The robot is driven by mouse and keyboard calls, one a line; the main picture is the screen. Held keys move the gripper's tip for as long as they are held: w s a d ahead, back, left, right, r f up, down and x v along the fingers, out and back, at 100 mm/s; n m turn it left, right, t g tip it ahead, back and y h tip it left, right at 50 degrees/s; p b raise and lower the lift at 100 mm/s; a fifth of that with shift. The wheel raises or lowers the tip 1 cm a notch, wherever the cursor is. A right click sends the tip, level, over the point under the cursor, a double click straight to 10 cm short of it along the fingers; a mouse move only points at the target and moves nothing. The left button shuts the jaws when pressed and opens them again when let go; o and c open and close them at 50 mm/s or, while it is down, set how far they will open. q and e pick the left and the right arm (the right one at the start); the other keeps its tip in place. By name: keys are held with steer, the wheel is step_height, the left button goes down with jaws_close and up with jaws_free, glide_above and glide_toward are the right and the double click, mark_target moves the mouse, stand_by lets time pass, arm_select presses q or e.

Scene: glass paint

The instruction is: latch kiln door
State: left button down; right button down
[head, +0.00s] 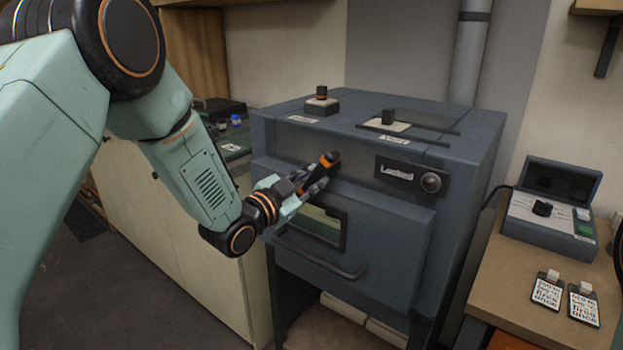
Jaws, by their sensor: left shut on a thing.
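The kiln (470,190) is a dark blue-grey box on a stand. Its front door (385,245) looks closed, with a small window (318,222) and a bar handle (320,258) below it. My left gripper (318,175) is at the upper front of the kiln, above the window, shut on a dark latch handle with an orange band (330,158). The fingers hide part of the latch. A panel reading "Locked" (397,174) with a round knob (431,182) sits right of the latch. My right gripper is not in view.
A control box (550,215) with an open lid and two tagged cards (547,290) (583,304) are on the wooden table (490,290) at right. A cabinet (160,220) stands left of the kiln.

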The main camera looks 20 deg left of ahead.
arm_select(q)
steer(key=n, duration=0.6)
steer(key=shift+p, duration=0.35)
steer(key=shift+n, duration=0.4)
steer(key=c, duration=1.2)
jaws_free()
steer(key=shift+w, duration=0.15)
steer(key=shift+o, duration=0.2)
steer(key=v, duration=1.2)
